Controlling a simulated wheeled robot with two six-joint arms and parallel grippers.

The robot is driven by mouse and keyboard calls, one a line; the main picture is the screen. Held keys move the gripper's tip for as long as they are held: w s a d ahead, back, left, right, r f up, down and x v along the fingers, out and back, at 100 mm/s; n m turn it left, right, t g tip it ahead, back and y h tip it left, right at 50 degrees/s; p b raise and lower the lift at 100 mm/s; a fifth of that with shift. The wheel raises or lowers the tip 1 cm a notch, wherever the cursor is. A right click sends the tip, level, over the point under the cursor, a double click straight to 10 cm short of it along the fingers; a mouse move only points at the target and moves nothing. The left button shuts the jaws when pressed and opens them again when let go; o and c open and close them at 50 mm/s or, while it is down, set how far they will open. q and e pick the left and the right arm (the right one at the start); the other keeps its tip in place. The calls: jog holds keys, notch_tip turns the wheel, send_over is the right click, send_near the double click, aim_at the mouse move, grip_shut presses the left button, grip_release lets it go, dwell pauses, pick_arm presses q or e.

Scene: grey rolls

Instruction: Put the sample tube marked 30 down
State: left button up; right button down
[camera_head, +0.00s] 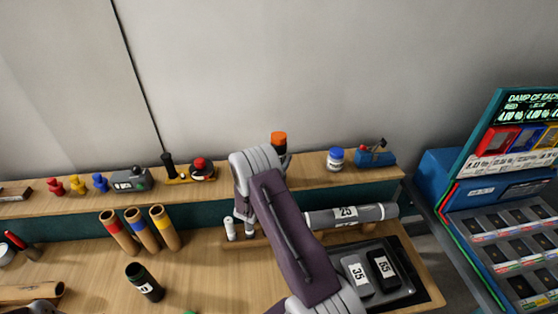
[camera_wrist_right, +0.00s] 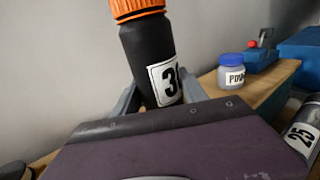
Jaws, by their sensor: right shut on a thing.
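The sample tube marked 30 (camera_wrist_right: 148,55) is black with an orange ribbed cap and a white label, of which a 3 and part of the second digit show. It is nearly upright, tilted slightly, between the grey fingers of my right gripper (camera_wrist_right: 160,98), which is shut on it. In the head view, its orange cap (camera_head: 279,138) and a bit of dark body show over the back shelf, beyond my right wrist. Its lower end is hidden, so I cannot tell whether it touches the shelf. My left gripper is not clearly in view.
The wooden back shelf (camera_head: 310,178) carries a blue-lidded jar (camera_head: 335,158) and a blue device (camera_head: 375,154) to the right. A grey roll marked 25 (camera_head: 350,215) lies below. A tray (camera_head: 400,282) holds tubes marked 35 and 65. A dark tube (camera_head: 144,282) stands left.

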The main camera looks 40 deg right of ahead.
jog(key=shift+w+f, duration=0.1)
jog(key=shift+f, duration=0.5)
jog(key=shift+w+d+f, duration=0.1)
jog(key=shift+d+f, duration=0.05)
jog(key=shift+f, duration=0.15)
jog(key=c, duration=0.6)
grip_release()
jog(key=shift+f, duration=0.1)
